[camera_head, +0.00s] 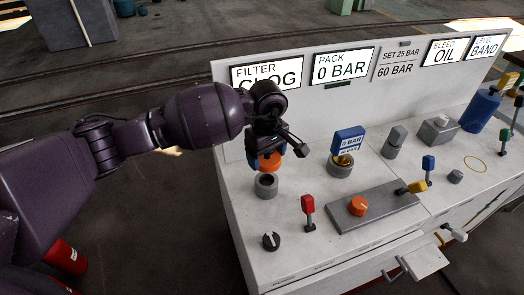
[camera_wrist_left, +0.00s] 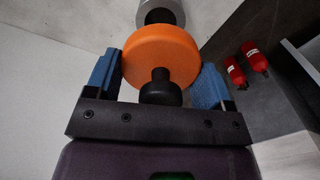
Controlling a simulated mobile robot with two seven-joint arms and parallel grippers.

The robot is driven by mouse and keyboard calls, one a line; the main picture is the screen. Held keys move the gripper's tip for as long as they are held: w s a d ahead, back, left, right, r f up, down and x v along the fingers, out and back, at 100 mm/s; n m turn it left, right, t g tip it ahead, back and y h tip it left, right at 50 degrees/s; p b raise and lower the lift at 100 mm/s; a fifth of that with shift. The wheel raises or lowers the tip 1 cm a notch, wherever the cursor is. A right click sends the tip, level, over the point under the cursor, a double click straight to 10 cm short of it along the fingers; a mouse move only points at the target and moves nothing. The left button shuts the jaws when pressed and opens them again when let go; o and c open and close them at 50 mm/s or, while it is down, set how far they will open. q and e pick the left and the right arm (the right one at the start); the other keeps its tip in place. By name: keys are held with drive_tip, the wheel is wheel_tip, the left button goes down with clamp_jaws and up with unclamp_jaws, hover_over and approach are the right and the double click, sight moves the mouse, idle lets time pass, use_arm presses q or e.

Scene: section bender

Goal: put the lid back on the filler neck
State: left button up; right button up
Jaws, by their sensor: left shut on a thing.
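The lid is an orange disc with a black knob; it shows in the wrist view (camera_wrist_left: 160,55) between the blue finger pads and in the head view (camera_head: 270,163). My left gripper (camera_head: 266,152) is shut on the lid and holds it above the filler neck. In the wrist view the left gripper (camera_wrist_left: 160,88) has one pad on each side of the disc. The filler neck (camera_head: 265,187) is a short grey cylinder with a dark open top, standing on the bench just below the lid. Its grey rim also shows beyond the lid in the wrist view (camera_wrist_left: 178,10). My right gripper is out of view.
A red-handled lever (camera_head: 308,208) and a black knob (camera_head: 271,241) stand in front of the neck. A second neck with a blue tag (camera_head: 348,140) is to its right. An orange button (camera_head: 357,205) sits on a grey plate. The sign panel (camera_head: 343,68) rises behind.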

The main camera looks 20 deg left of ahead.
sight(266, 179)
use_arm(q)
drive_tip(key=shift+f, duration=0.75)
drive_tip(key=shift+f+b, duration=0.65)
drive_tip(key=shift+f, duration=0.3)
drive_tip(key=shift+f+b, duration=0.6)
drive_tip(key=shift+f, duration=0.85)
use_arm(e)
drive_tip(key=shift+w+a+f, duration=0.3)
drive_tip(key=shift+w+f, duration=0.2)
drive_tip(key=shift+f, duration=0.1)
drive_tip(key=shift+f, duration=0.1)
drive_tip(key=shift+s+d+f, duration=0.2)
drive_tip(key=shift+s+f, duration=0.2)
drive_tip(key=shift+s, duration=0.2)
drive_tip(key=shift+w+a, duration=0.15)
